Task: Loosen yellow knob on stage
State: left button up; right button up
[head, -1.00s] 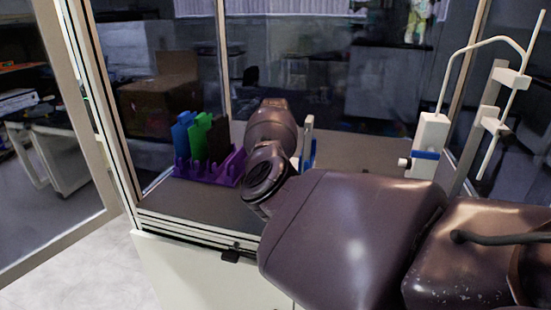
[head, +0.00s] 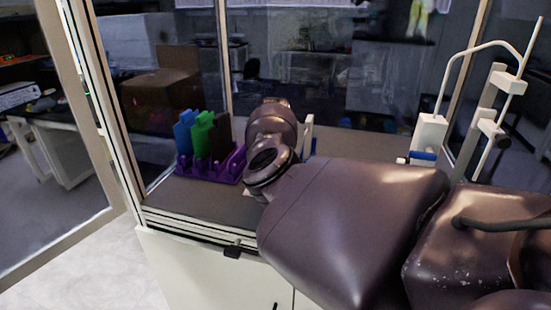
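No yellow knob can be made out. A white block with a blue part (head: 424,155) stands at the right inside the cabinet, with a white bent tube above it; I cannot tell whether it belongs to the stage. My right arm comes in from the right and reaches across the cabinet's front to the left. Its wrist is at the middle, near a narrow white upright piece (head: 308,133) that is mostly hidden behind it. The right gripper's fingers cannot be made out. My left gripper is not in view.
A purple rack (head: 228,168) holding blue, green and dark upright pieces stands left of my wrist on the dark cabinet floor (head: 215,205). Cabinet posts and glass surround it. An opened door frame (head: 68,120) stands at the left. Bare floor shows at the lower left.

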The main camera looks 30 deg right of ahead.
dwell(0.5)
jog(key=o, duration=0.9)
notch_tip(320, 180, up, 11)
jog(key=shift+f+b, duration=0.1)
jog(key=shift+b, duration=0.45)
